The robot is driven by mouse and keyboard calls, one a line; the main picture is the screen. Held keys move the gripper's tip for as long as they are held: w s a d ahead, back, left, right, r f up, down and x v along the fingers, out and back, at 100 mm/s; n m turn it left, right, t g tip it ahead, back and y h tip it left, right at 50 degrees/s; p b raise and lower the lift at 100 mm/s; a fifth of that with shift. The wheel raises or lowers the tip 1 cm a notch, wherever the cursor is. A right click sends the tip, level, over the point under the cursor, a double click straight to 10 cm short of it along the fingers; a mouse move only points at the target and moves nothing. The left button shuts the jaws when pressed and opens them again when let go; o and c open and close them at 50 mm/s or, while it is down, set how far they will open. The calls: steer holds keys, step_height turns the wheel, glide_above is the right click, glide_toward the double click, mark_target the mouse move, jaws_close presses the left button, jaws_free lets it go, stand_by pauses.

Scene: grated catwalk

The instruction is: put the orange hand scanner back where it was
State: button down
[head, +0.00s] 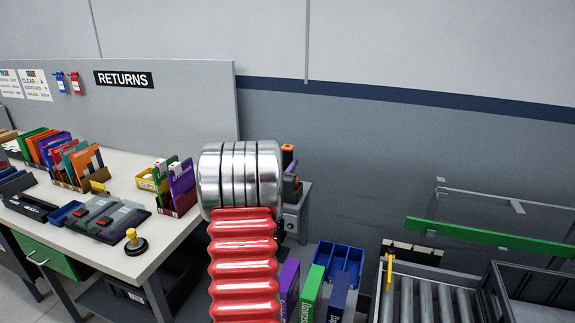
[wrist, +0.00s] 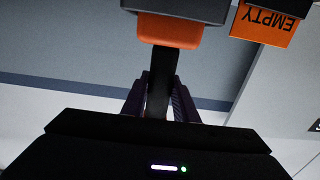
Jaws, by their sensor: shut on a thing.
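In the wrist view, my gripper (wrist: 159,98) is shut on the dark handle of the orange hand scanner (wrist: 170,31). The scanner's orange part is at the top of the picture, under a dark grey block; I cannot tell whether they touch. An orange tag reading EMPTY (wrist: 265,25) shows upside down at the top right. In the head view, my arm covers most of the gripper area. Small orange and dark parts show just right of the arm, too hidden to tell apart. The place where the scanner was is not clear in either view.
A returns table (head: 130,262) at left holds bins of coloured folders, dark trays and a yellow-knobbed stand (head: 135,242). A grey cabinet (head: 299,215) stands behind my arm. Blue bins (head: 340,262) and a roller conveyor (head: 425,300) with a green rail (head: 490,237) are at right.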

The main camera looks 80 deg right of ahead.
steer(key=shift+f, duration=0.5)
steer(key=c, duration=1.3)
jaws_free()
steer(key=shift+c, duration=0.2)
steer(key=shift+a, duration=0.15)
steer(key=w+a, duration=0.1)
steer(key=a, duration=1.2)
steer(key=shift+w+a, duration=0.15)
steer(key=shift+a, duration=0.1)
